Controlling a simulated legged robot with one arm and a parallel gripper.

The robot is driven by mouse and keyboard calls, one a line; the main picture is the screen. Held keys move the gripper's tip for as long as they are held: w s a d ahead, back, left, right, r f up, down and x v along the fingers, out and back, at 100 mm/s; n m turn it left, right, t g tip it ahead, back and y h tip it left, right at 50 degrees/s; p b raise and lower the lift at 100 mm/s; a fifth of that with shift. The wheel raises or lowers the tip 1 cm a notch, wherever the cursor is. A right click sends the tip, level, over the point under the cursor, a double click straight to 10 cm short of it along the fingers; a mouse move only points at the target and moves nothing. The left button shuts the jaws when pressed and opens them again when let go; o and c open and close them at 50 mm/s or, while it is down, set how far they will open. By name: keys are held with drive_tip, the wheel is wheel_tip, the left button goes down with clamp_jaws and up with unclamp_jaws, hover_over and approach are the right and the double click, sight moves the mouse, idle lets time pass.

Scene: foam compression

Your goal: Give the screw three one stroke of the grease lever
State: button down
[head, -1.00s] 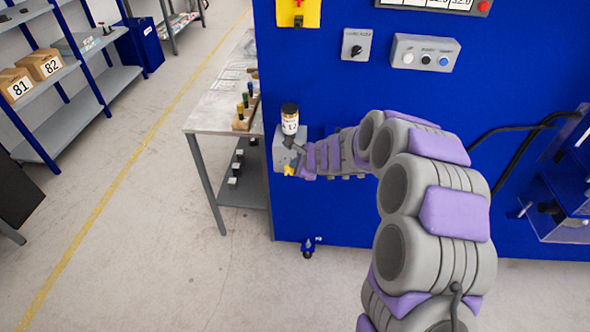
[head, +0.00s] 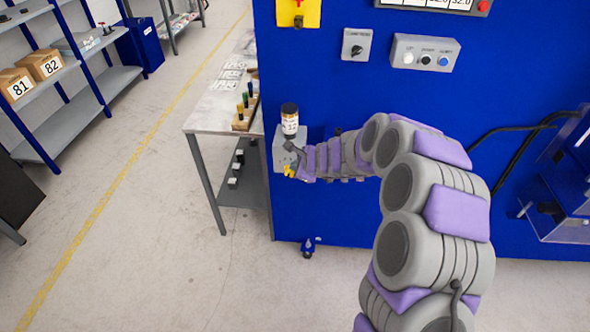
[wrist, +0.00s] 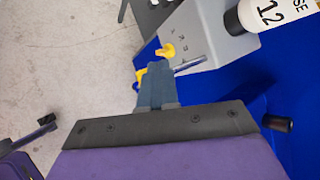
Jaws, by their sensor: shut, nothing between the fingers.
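The grease unit, a grey box (head: 283,150) with a dark-capped bottle (head: 290,121) on top, is mounted at the left edge of the blue machine. In the wrist view the box (wrist: 205,30) carries a yellow pointer (wrist: 167,50) beside small dark marks. The bottle (wrist: 275,12) there reads "SE" and "12". A thin metal rod (wrist: 190,64), perhaps part of the lever, reaches from the box to near my fingertips. My gripper (wrist: 157,68) is shut and empty, just below the pointer; contact with the rod cannot be told. A black handle-like cylinder (wrist: 276,123) shows right of my gripper.
The blue machine panel (head: 350,200) stands close to my arm. A worktable (head: 215,112) with several coloured-handled tools (head: 246,105) is left of the grease unit. Shelves with boxes (head: 45,64) stand far left. The floor (head: 150,230) between is clear.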

drive_tip(key=shift+f, duration=0.65)
idle(0.5)
drive_tip(key=shift+r, duration=0.1)
idle(0.4)
drive_tip(key=shift+r+p, duration=1.75)
wheel_tip(320, 180, up, 5)
drive_tip(key=p, duration=0.4)
drive_tip(key=shift+p, duration=0.4)
